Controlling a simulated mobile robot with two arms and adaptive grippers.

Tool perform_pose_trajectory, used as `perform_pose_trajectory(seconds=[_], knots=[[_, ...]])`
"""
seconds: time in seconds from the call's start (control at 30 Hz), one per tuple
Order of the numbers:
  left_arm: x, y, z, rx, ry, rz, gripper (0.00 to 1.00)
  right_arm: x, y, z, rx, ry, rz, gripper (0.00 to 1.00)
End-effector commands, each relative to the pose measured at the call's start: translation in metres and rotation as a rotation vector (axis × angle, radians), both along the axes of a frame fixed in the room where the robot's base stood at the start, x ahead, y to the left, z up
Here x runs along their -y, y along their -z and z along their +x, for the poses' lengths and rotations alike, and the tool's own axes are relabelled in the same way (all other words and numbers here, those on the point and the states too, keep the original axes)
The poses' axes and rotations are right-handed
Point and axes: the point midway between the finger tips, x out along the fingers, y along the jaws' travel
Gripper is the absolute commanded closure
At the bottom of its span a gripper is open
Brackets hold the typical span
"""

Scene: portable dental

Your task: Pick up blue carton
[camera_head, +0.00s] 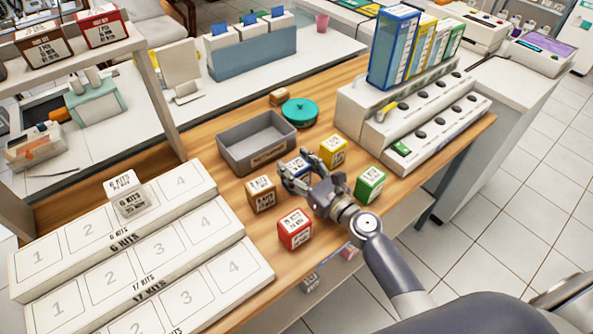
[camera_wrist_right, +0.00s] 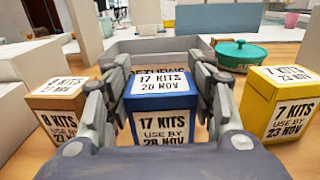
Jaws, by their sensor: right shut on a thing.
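In the head view the blue carton (camera_head: 291,170) is partly hidden behind my right gripper (camera_head: 308,172), among other cartons on the wooden table. I cannot tell whether the carton is lifted off the table. My left gripper is not in view.
A brown carton (camera_head: 261,194), red carton (camera_head: 295,229), yellow carton (camera_head: 333,151) and green carton (camera_head: 369,185) stand close around. A grey bin (camera_head: 231,157) and teal lidded pot (camera_head: 300,112) are behind. A numbered stepped rack (camera_head: 75,235) is at left, a white device (camera_head: 440,135) at right.

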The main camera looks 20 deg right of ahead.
Motion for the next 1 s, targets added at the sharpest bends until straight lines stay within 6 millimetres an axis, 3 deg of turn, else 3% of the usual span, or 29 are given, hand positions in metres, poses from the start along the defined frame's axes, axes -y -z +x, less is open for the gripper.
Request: perform_pose_trajectory(seconds=[0.37,1.0], knots=[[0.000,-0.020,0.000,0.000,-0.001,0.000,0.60,0.000,-0.025,0.000,0.002,-0.001,-0.002,0.74],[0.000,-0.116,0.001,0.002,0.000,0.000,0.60,0.000,-0.139,0.000,0.002,0.001,0.000,0.74]])
